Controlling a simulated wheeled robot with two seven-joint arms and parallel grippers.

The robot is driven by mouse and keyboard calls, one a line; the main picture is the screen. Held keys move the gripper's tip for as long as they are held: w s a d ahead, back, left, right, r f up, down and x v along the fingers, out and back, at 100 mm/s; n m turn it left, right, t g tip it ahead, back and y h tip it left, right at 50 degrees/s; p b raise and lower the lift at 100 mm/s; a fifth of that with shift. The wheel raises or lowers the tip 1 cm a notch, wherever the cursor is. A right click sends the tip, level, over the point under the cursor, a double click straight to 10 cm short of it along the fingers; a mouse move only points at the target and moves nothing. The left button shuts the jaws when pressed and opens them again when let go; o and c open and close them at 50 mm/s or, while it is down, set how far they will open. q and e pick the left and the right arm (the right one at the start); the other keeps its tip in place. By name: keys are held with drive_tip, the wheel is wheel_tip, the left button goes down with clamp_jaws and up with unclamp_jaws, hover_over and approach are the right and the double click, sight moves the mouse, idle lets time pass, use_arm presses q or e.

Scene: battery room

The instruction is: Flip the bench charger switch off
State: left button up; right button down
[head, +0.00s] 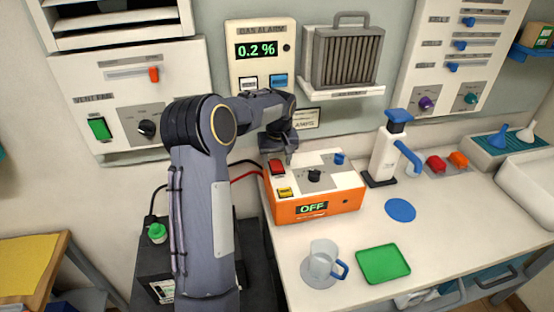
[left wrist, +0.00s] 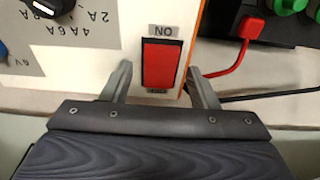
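The bench charger (head: 315,206) is an orange and white box on the bench, and its green display (head: 312,208) reads OFF. Its red rocker switch (head: 277,167) is at the top panel's back left corner. In the left wrist view the red switch (left wrist: 162,62) has an upside-down ON label at its upper end; a label at its lower end is too small to read. My left gripper (left wrist: 160,82) is open and empty, its two fingers apart on either side of the switch. Contact cannot be told. My left gripper (head: 288,152) also shows above the switch in the head view. My right gripper is not in view.
A black knob (head: 314,176), a yellow button (head: 285,192) and a blue knob (head: 339,158) share the panel. A glass mug (head: 322,262) and green tray (head: 383,264) stand in front. A red cable (left wrist: 230,65) runs beside the charger. A white dispenser (head: 386,155) stands right.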

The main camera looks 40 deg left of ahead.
sight(278, 168)
use_arm(q)
drive_tip(key=r, duration=0.5)
drive_tip(key=r+b, duration=0.1)
drive_tip(key=r, duration=0.1)
drive_tip(key=shift+s+d+r, duration=0.2)
drive_tip(key=shift+s+d, duration=0.05)
drive_tip(key=shift+d, duration=0.15)
drive_tip(key=shift+r, duration=0.15)
